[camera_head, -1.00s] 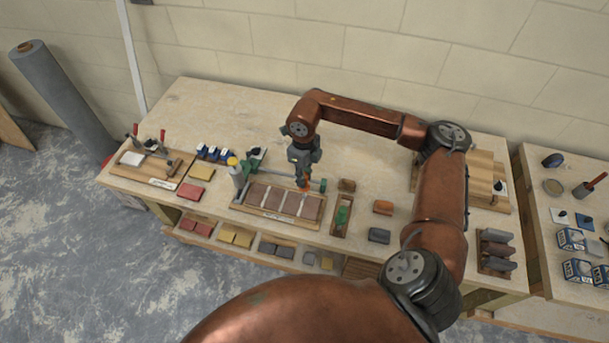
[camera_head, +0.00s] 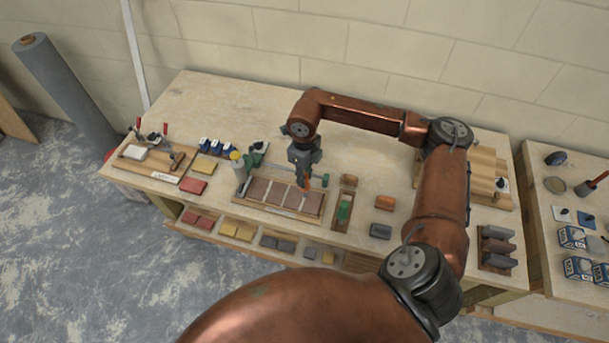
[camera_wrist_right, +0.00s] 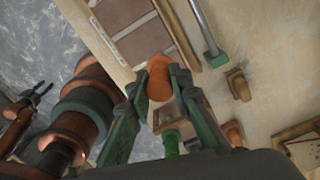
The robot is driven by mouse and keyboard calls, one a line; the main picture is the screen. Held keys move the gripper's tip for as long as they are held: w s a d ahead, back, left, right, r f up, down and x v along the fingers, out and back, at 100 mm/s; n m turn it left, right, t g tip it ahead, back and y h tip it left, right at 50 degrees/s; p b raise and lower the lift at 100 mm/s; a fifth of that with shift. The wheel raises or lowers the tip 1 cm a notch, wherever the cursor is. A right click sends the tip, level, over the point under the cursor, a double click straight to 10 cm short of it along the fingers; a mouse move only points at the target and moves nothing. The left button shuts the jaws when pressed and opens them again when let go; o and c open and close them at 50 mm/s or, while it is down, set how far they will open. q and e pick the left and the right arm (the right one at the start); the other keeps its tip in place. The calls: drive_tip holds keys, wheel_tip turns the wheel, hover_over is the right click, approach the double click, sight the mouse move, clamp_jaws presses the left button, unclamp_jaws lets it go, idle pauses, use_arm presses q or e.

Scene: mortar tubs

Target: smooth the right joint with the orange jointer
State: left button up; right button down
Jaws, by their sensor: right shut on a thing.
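The brick panel (camera_head: 268,207) is a wooden board with reddish-brown bricks and pale joints between them, on the front of the bench. In the right wrist view its bricks (camera_wrist_right: 122,14) are at the top. My right gripper (camera_head: 306,182) is over the panel's right part, shut on the orange jointer (camera_wrist_right: 159,78). The jointer's orange handle shows between the fingertips; its working end is hidden. I cannot tell whether it touches the right joint. My left gripper is not in the head view; a small dark pronged shape in the right wrist view may be it, too unclear to judge.
Right of the panel lie a narrow tray (camera_head: 341,222) with a green piece, and an orange block (camera_head: 384,203) and a grey block (camera_head: 380,231). The back of the bench (camera_head: 240,110) is clear.

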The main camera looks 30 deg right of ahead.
drive_tip(key=shift+s+a, duration=0.45)
drive_tip(key=shift+a, duration=0.05)
idle(0.4)
drive_tip(key=shift+s+a, duration=0.45)
drive_tip(key=shift+a, duration=0.1)
drive_tip(key=shift+s+a+f, duration=0.1)
drive_tip(key=shift+s+a, duration=0.35)
drive_tip(key=shift+a, duration=0.15)
drive_tip(key=shift+s+a, duration=0.1)
